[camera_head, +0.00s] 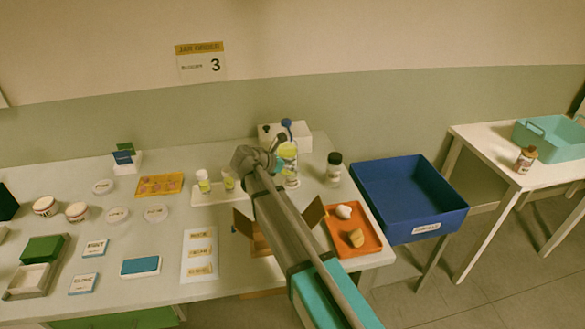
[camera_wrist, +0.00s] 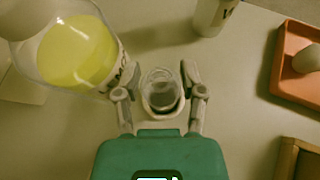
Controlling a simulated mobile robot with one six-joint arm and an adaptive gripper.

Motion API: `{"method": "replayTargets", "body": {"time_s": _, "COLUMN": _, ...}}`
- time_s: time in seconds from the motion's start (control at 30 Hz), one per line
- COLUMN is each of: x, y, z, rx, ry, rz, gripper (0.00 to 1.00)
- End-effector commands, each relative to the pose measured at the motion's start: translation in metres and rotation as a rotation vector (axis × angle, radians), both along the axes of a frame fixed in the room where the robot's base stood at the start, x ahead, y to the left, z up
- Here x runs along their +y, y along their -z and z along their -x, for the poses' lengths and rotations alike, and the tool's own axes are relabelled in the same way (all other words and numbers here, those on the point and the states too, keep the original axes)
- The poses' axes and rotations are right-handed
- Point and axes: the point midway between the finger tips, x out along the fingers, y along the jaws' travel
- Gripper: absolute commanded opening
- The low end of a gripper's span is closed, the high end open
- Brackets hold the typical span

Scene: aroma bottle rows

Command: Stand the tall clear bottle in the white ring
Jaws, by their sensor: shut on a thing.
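In the wrist view a clear, round bottle (camera_wrist: 162,98) stands between the two fingers of my gripper (camera_wrist: 162,76), seen from above through its open top. The fingers are closed on its sides. Whether its base touches the table cannot be told. In the head view my gripper is mostly hidden by my own wrist near the back of the table, and the held bottle cannot be made out. I cannot make out the white ring for certain in either view.
A vessel of yellow liquid (camera_head: 288,152) is close to my gripper; it also shows in the wrist view (camera_wrist: 75,50). A dark-capped bottle (camera_head: 334,165) stands to the right. An orange tray (camera_head: 370,246) and a blue bin (camera_head: 440,222) lie further right. Small bottles (camera_head: 203,180) stand left.

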Motion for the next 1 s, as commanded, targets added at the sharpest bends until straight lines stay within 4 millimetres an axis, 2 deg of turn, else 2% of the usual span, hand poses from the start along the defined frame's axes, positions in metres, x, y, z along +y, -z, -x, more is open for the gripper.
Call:
{"method": "replayTargets", "body": {"time_s": 0.33, "x": 0.0006, "y": 0.0031, "z": 0.0002, "rx": 0.0, "ry": -0.001, "rz": 0.0, "gripper": 0.0}}
{"method": "replayTargets", "body": {"time_s": 0.37, "x": 0.0006, "y": 0.003, "z": 0.0002, "rx": 0.0, "ry": -0.001, "rz": 0.0, "gripper": 0.54}}
{"method": "replayTargets", "body": {"time_s": 0.53, "x": 0.0008, "y": 0.0021, "z": 0.0003, "rx": 0.0, "ry": -0.001, "rz": 0.0, "gripper": 0.86}}
{"method": "replayTargets", "body": {"time_s": 1.0, "x": 0.0012, "y": 0.0011, "z": 0.0003, "rx": 0.0, "ry": -0.001, "rz": 0.0, "gripper": 0.87}}
